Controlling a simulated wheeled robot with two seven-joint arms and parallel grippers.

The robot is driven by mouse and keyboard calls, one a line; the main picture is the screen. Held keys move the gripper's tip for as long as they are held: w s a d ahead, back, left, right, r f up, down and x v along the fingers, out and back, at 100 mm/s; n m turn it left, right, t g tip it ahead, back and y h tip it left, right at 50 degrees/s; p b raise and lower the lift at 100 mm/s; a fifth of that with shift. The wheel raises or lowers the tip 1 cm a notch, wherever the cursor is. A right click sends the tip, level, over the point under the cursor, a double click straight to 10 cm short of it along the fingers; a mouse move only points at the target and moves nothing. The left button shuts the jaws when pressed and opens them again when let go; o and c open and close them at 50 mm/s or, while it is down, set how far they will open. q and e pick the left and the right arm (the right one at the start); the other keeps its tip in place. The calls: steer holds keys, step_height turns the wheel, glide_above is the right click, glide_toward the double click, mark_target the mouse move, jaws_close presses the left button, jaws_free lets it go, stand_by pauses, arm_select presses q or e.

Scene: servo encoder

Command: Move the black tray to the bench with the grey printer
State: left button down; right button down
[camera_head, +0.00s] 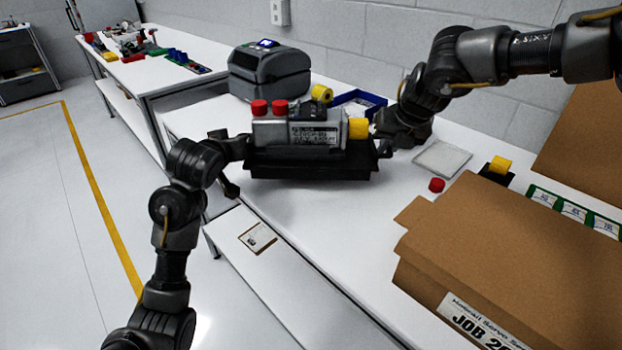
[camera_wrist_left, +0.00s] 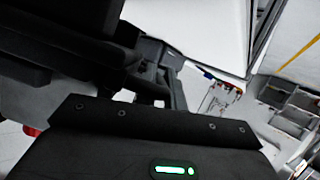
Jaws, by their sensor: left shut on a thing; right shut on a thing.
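The black tray (camera_head: 310,165) is held level between my two grippers, and it looks to be above the white bench (camera_head: 330,225). It carries a grey servo unit (camera_head: 290,133) with two red caps and a yellow cap. My left gripper (camera_head: 242,150) is shut on the tray's left end. My right gripper (camera_head: 384,146) is shut on its right end; the fingertips are partly hidden. The grey printer (camera_head: 268,72) stands just behind the tray, toward the wall. In the left wrist view, dark shapes fill the upper left and the grip itself is unclear.
An open cardboard box (camera_head: 510,250) stands at the near right. Another bench (camera_head: 185,48) with parts is at the far left.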

steer(key=shift+d, duration=0.1)
